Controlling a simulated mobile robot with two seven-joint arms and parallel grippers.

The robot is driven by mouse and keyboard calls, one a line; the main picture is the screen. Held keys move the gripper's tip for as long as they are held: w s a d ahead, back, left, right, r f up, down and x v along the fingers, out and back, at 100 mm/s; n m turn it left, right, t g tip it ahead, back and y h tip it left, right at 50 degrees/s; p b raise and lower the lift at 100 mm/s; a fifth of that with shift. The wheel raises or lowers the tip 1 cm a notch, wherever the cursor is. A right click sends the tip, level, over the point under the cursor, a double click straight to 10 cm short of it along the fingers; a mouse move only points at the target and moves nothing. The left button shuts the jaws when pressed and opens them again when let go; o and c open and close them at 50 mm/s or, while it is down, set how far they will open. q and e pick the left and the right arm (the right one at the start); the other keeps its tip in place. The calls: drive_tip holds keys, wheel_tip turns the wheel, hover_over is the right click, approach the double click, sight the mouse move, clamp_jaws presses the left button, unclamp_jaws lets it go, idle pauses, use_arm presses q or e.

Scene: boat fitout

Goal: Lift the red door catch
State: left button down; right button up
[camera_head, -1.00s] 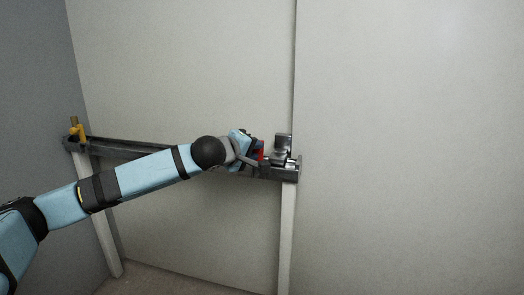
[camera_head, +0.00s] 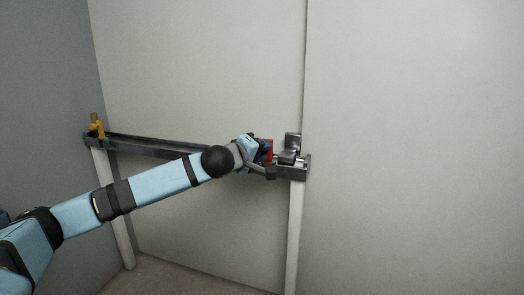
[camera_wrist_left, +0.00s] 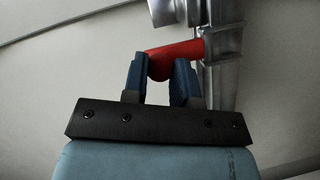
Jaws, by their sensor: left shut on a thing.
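The red door catch (camera_wrist_left: 175,52) shows in the left wrist view as a short red bar between my gripper's blue fingers. Its right end meets a grey metal fitting. In the head view only a small red part of it (camera_head: 270,146) shows beside my gripper. My left gripper (camera_wrist_left: 160,72) is shut on the catch; in the head view it (camera_head: 262,152) is at the right end of the rail, just left of the metal fitting (camera_head: 292,150). Much of the catch is hidden by the gripper in the head view. My right gripper is not in view.
A dark narrow rail (camera_head: 150,146) on pale posts runs along the wall panels. A yellow fitting (camera_head: 97,125) stands at its left end. The pale panel (camera_head: 420,140) to the right is bare, with free room before it.

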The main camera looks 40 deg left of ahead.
use_arm(q)
drive_tip(key=c, duration=0.9)
unclamp_jaws()
drive_tip(key=shift+s, duration=0.15)
drive_tip(key=shift+s+a+r, duration=0.2)
drive_tip(key=shift+s+r, duration=0.1)
drive_tip(key=shift+s, duration=1.95)
drive_tip(key=shift+s+a+r, duration=0.2)
drive_tip(key=shift+s+r, duration=0.05)
drive_tip(key=shift+s, duration=1.95)
drive_tip(key=shift+s+a+r, duration=0.2)
drive_tip(key=shift+s+r, duration=0.1)
drive_tip(key=shift+s, duration=1.95)
